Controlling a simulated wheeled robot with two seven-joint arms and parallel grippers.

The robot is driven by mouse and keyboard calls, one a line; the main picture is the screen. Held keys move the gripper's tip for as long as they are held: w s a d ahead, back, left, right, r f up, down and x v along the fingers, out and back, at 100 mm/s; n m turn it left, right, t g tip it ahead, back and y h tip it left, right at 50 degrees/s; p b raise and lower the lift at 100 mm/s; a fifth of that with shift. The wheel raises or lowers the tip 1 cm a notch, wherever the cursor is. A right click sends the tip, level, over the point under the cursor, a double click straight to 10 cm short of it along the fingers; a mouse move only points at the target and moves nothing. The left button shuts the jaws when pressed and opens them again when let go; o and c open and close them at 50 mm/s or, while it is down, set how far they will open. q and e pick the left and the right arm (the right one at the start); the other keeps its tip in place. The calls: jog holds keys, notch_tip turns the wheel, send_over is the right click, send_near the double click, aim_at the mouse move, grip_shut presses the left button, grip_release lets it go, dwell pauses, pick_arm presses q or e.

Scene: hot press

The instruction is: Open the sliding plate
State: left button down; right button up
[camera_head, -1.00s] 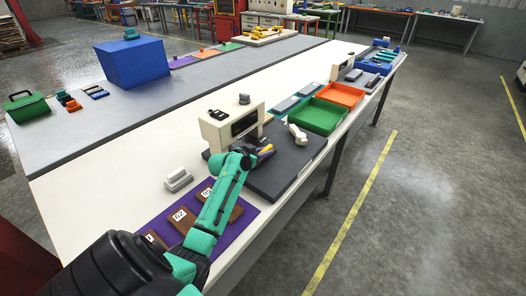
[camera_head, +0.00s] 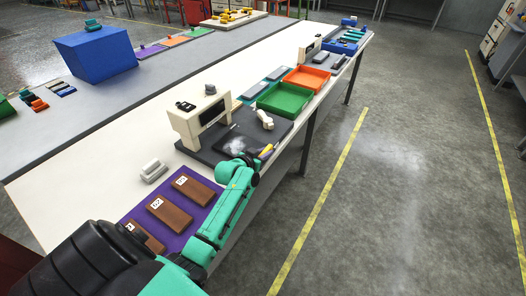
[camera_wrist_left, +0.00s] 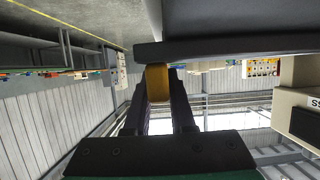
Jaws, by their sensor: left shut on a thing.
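The hot press (camera_head: 194,124) is a cream box on the left part of a dark base (camera_head: 278,127). A dark sliding plate (camera_head: 232,141) with a pale sheen lies on the base in front of the press opening. My left gripper (camera_head: 262,155) is at the plate's front end, by the base's front edge. In the left wrist view, it is shut on the yellow handle (camera_wrist_left: 158,82), just under the dark plate edge (camera_wrist_left: 225,46). The yellow handle also shows in the head view (camera_head: 267,149), partly hidden by the gripper. My right gripper is out of view.
A white clamp-shaped object (camera_head: 265,119) stands on the base. Green (camera_head: 284,99) and orange (camera_head: 307,78) trays lie beyond it. Brown blocks (camera_head: 169,214) lie on a purple mat (camera_head: 203,207) beside my arm. The aisle floor to the right is clear.

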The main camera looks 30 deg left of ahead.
pick_arm(q)
jog(key=shift+d, duration=0.15)
jog(key=c, duration=0.8)
grip_release()
jog(key=shift+o, duration=0.2)
jog(key=shift+d, duration=0.15)
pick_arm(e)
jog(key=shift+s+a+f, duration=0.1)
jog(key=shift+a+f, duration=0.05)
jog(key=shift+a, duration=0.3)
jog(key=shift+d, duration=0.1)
pick_arm(q)
jog(key=shift+s, duration=0.2)
jog(key=b+v, duration=0.1)
jog(key=v, duration=1.3)
jog(key=shift+r, duration=0.25)
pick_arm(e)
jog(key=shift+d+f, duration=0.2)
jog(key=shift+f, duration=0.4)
